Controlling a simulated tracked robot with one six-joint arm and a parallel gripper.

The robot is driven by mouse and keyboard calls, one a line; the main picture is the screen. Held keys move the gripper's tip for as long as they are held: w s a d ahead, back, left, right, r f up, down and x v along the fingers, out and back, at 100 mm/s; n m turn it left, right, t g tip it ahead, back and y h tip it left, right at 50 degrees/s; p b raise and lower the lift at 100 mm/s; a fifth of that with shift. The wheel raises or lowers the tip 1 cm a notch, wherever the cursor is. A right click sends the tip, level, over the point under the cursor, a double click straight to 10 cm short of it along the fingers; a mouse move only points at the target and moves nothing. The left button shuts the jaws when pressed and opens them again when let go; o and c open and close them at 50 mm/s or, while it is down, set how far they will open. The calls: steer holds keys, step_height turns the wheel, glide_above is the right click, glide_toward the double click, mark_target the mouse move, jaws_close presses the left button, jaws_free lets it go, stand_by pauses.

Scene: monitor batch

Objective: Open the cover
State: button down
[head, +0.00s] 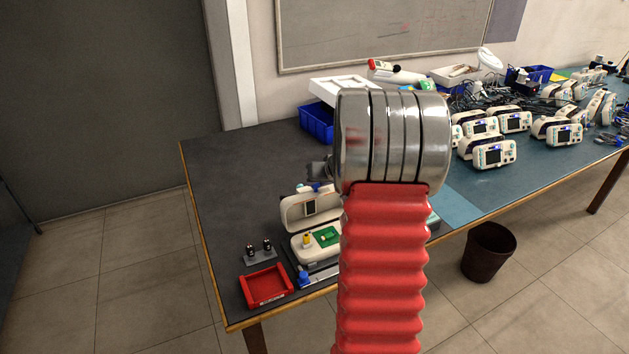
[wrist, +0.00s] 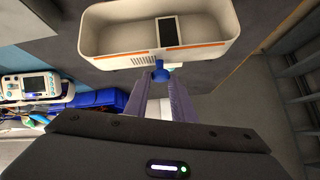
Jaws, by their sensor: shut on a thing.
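The cover (head: 311,207) is a cream shell with a dark screen window, raised at a steep tilt behind the cream device base (head: 303,250). The base shows a green circuit board (head: 327,236) and a yellow part inside. In the wrist view the hollow inside of the cover (wrist: 110,35) faces me, with an orange line along its rim. My gripper (wrist: 160,78) is shut on a blue knob (wrist: 160,72) at the cover's edge, its two purple-grey fingers on either side. In the head view my arm hides most of the gripper and the base's right side.
A red tray (head: 266,288) and a small stand with two dark-handled items (head: 260,251) sit left of the base. Cream monitors (head: 493,153), cables and blue bins (head: 317,122) fill the back and right. The dark tabletop at left is clear. A bin (head: 489,252) stands on the floor.

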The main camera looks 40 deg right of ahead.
steer(key=shift+w+a+r, duration=0.1)
steer(key=shift+w+r, duration=0.25)
steer(key=shift+w, duration=0.05)
steer(key=c, duration=1.9)
jaws_free()
steer(key=o, duration=0.4)
steer(key=shift+s+f, duration=0.1)
steer(key=shift+f, duration=0.1)
steer(key=shift+c, duration=0.2)
steer(key=shift+s, duration=0.1)
steer(key=v, duration=1.3)
steer(key=shift+s+r, duration=0.15)
steer(key=shift+r, duration=0.15)
